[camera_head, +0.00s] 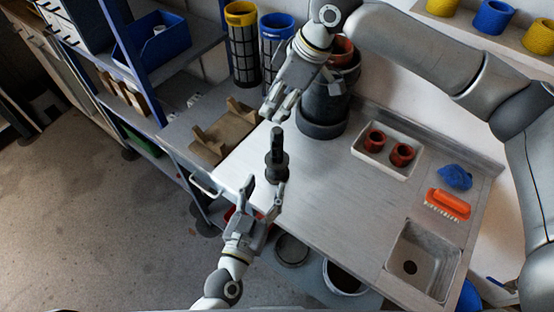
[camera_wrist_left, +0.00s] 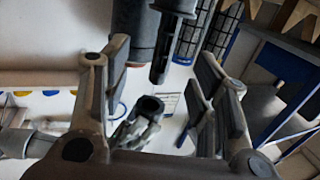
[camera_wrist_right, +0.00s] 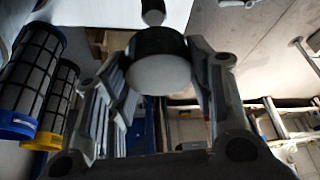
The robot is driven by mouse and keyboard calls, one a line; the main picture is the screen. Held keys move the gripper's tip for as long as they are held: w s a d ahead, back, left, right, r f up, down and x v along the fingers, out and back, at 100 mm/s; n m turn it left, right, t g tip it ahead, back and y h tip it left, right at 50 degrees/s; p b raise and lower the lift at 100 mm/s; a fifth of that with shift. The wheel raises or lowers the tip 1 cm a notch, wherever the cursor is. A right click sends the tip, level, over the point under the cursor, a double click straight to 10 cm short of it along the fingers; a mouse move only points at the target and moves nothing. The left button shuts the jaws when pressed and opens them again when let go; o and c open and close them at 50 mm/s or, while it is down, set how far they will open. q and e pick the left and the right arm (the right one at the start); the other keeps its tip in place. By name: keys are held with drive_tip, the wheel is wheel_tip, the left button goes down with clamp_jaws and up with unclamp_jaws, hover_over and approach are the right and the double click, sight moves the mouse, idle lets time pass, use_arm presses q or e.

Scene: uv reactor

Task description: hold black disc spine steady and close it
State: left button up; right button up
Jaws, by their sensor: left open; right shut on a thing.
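The black disc spine (camera_head: 276,155) stands upright near the counter's front left edge, with a wider disc low on it. In the left wrist view the spine (camera_wrist_left: 162,55) shows at the top, between and beyond the fingers. My left gripper (camera_head: 262,185) is open and empty, just in front of the spine. My right gripper (camera_head: 276,108) is above the spine's top, shut on a short dark round piece. That piece (camera_wrist_right: 160,65) has a pale face in the right wrist view. The left wrist view shows its hollow dark end (camera_wrist_left: 150,104). I cannot tell whether it touches the spine.
A large dark cylindrical vessel (camera_head: 323,112) stands behind right of the spine. A wooden rack (camera_head: 224,132) is to its left. A white tray (camera_head: 371,158) with red-brown parts, an orange brush (camera_head: 447,204) and a sink (camera_head: 425,248) are to the right. The counter between is clear.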

sight(275, 155)
use_arm(q)
drive_tip(key=shift+a+n+t+y, duration=0.25)
drive_tip(key=shift+n+t+y, duration=0.05)
drive_tip(key=shift+y, duration=0.1)
drive_tip(key=shift+w, duration=0.2)
drive_tip(key=x, duration=1.1)
drive_tip(key=shift+w+d, duration=0.2)
drive_tip(key=shift+w, duration=0.15)
clamp_jaws()
